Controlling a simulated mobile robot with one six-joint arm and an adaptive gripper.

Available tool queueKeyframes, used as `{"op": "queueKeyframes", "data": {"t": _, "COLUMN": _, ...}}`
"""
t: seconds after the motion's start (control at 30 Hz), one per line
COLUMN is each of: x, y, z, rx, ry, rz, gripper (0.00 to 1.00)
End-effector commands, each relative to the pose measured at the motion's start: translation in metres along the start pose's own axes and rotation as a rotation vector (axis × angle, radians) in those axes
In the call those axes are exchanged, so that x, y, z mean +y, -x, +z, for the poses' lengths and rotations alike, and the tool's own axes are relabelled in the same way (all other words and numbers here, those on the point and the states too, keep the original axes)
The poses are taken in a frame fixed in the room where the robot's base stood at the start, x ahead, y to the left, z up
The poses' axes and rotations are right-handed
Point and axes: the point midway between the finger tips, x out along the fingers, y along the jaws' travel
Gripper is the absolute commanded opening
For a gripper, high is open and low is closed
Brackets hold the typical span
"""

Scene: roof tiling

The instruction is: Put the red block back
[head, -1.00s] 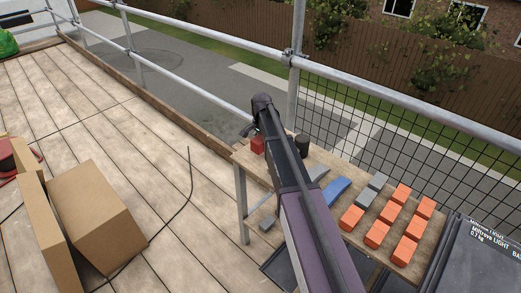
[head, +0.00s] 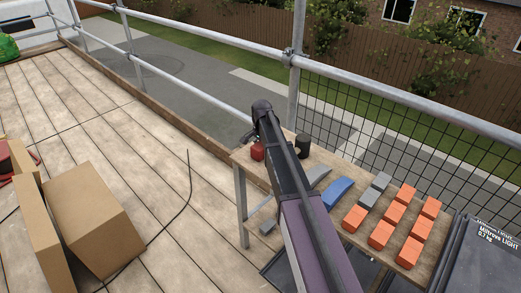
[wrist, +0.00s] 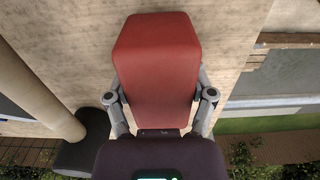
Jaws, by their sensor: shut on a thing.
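The red block (wrist: 158,62) fills the middle of the wrist view, between the two grey fingers of my gripper (wrist: 161,96). The fingers are shut on its sides. In the head view the red block (head: 257,152) shows at the far left corner of the wooden bench (head: 240,157), just left of my arm. My arm hides most of the gripper there. Bench wood lies behind the block in the wrist view; I cannot tell whether the block touches it.
A dark cylinder (head: 303,146) stands right of my arm on the bench. A grey curved piece (head: 318,176), a blue one (head: 338,190), two grey blocks (head: 375,189) and several orange blocks (head: 394,213) lie nearer. Scaffold rails and mesh (head: 400,150) run behind the bench.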

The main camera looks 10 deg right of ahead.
Motion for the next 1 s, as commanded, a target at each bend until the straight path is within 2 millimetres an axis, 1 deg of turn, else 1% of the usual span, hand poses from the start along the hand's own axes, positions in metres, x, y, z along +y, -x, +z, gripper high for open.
{"op": "queueKeyframes", "data": {"t": 0.07, "x": 0.000, "y": -0.003, "z": 0.000, "rx": 0.000, "ry": 0.000, "rz": 0.000, "gripper": 0.10}}
{"op": "queueKeyframes", "data": {"t": 0.1, "x": 0.000, "y": -0.002, "z": 0.000, "rx": 0.000, "ry": 0.000, "rz": 0.000, "gripper": 0.82}}
{"op": "queueKeyframes", "data": {"t": 0.17, "x": 0.000, "y": -0.002, "z": 0.000, "rx": 0.000, "ry": 0.000, "rz": 0.000, "gripper": 1.00}}
{"op": "queueKeyframes", "data": {"t": 0.67, "x": 0.000, "y": -0.001, "z": 0.000, "rx": 0.000, "ry": 0.000, "rz": 0.000, "gripper": 1.00}}
{"op": "queueKeyframes", "data": {"t": 0.87, "x": 0.000, "y": 0.005, "z": 0.000, "rx": 0.000, "ry": 0.000, "rz": 0.000, "gripper": 1.00}}
{"op": "queueKeyframes", "data": {"t": 1.0, "x": 0.000, "y": 0.014, "z": 0.000, "rx": 0.000, "ry": 0.000, "rz": 0.000, "gripper": 1.00}}
